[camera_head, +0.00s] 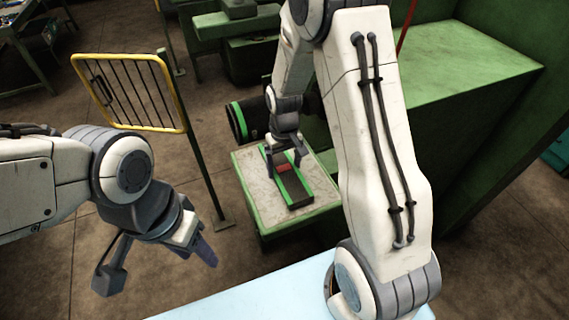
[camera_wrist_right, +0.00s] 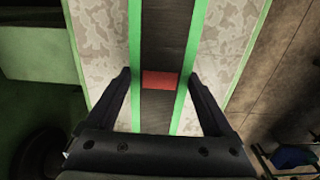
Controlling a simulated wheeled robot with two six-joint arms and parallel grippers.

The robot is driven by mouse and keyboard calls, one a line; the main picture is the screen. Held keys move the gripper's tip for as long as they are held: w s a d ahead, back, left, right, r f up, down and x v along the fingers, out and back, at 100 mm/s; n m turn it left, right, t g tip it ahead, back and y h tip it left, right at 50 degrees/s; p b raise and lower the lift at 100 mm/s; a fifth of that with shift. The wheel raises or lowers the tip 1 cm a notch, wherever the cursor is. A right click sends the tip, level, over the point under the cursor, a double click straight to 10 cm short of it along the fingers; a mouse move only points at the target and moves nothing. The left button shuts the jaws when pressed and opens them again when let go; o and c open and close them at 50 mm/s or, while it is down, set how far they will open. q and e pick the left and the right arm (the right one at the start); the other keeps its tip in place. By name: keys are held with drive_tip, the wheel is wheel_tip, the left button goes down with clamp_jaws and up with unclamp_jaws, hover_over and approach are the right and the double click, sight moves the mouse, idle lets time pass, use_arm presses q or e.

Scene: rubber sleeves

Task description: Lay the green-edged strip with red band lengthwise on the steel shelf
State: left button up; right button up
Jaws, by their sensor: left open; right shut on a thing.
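The dark strip with green edges (camera_head: 295,190) and a red band (camera_head: 284,168) lies along the pale, worn steel shelf (camera_head: 320,198) on a green stand. It is flat on the shelf or just above it; I cannot tell which. My right gripper (camera_head: 285,163) is shut on the strip across its width at the red band. In the right wrist view the strip (camera_wrist_right: 168,35) runs lengthwise between pale shelf margins (camera_wrist_right: 105,45), with a finger at each green edge. My left gripper (camera_head: 207,250) is open and empty, left of the stand.
A black roll with a green band (camera_head: 238,122) is behind the shelf. A yellow-framed barrier (camera_head: 130,90) stands to the left. A large green machine (camera_head: 455,75) is close on the right. A pale blue surface (camera_head: 250,295) lies in front. Floor is free between barrier and stand.

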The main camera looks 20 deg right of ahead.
drive_tip(key=shift+f, duration=0.1)
drive_tip(key=o, duration=1.1)
